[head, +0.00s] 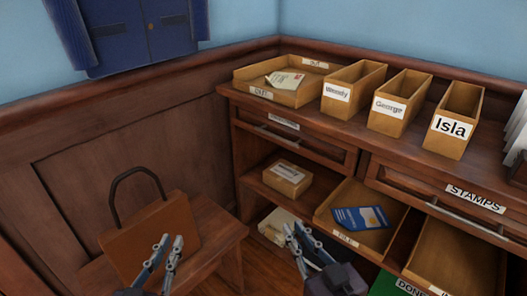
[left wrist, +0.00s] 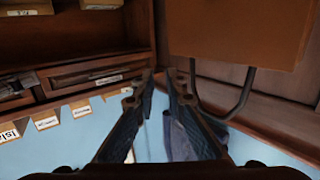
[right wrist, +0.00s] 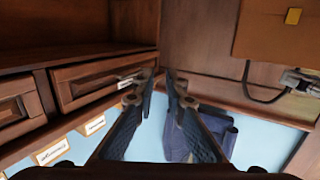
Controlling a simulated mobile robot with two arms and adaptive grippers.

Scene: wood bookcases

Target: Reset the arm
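My left gripper (head: 170,240) is at the lower left in the head view, in front of a brown bag. Its two fingers are apart with nothing between them, as the left wrist view (left wrist: 159,76) also shows. My right gripper (head: 296,229) is at the lower middle, in front of the lower shelves. Its fingers are also apart and empty, as in the right wrist view (right wrist: 161,76). Both grippers are clear of the objects around them as far as I can see.
The brown bag (head: 150,240) stands on a wooden bench. The bookcase holds an open tray (head: 243,75) with papers, boxes labelled Wendy (head: 340,110), George (head: 388,120) and Isla (head: 442,140), a small parcel (head: 287,180), and a blue packet (head: 361,217) in a lower tray.

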